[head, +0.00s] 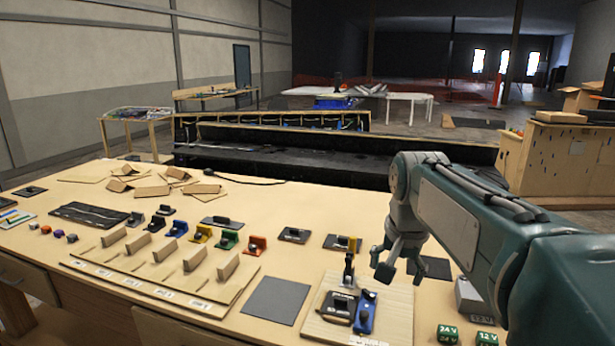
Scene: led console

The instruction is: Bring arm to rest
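My arm (465,225) reaches in from the right side of the head view, over the right part of the wooden table (310,220). My gripper (392,264) hangs downward from the wrist above the table. Its grey fingers look spread apart, with nothing visible between them. Just below and left of it is a wooden board (385,318) with a black and a blue device (365,312) on it. The gripper appears above and clear of this board. My forearm hides part of the table's right end.
Wooden slots (165,265) and several coloured blocks (200,233) stand on the table's left half. A dark flat pad (277,300) lies left of the board. Green voltage blocks (448,334) and a grey box (468,296) sit near my arm. Dark benches (330,150) stand behind.

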